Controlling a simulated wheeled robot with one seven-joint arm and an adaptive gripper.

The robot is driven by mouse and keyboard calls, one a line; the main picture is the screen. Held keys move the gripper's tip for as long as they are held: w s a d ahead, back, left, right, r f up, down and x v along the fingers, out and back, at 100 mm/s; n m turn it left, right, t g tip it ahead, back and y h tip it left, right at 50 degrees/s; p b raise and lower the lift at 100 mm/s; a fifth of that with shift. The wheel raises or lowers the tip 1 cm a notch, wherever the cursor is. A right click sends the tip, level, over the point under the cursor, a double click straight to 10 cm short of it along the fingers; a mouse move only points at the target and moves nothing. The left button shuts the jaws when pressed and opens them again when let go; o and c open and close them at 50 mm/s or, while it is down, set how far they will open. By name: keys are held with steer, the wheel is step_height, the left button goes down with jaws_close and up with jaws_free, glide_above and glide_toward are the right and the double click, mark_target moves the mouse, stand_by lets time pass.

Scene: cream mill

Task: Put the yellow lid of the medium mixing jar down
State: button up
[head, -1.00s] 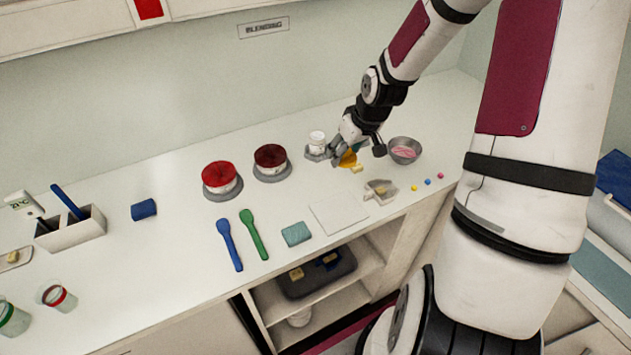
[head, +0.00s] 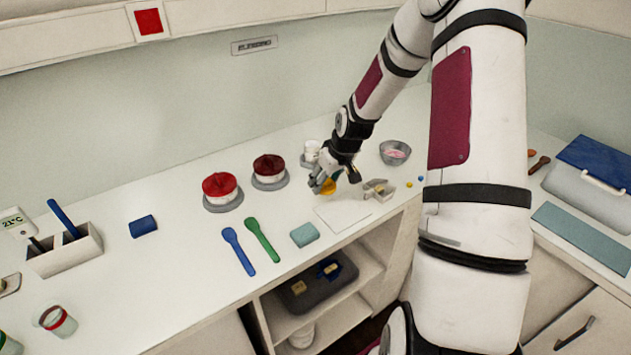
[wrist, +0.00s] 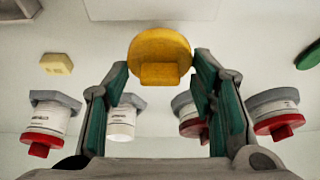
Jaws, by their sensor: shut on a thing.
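In the head view the lid (head: 328,188) is partly covered by the fingers and is above the counter, just behind the white square mat (head: 343,216). I cannot tell the exact height. A white jar with no coloured lid (head: 312,147) stands on a grey base behind my gripper; it also shows in the wrist view (wrist: 123,122).
A red-lidded jar (head: 221,190) and a dark-red-lidded jar (head: 270,170) stand to the left. Blue (head: 239,252) and green (head: 262,240) spatulas and a teal sponge (head: 304,235) lie left of the bare mat.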

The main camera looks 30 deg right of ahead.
steer(key=w, duration=0.5)
steer(key=shift+w+d+f, duration=0.25)
steer(key=shift+f, duration=1.75)
steer(key=shift+f, duration=0.15)
steer(key=o, duration=0.8)
steer(key=shift+c, duration=0.2)
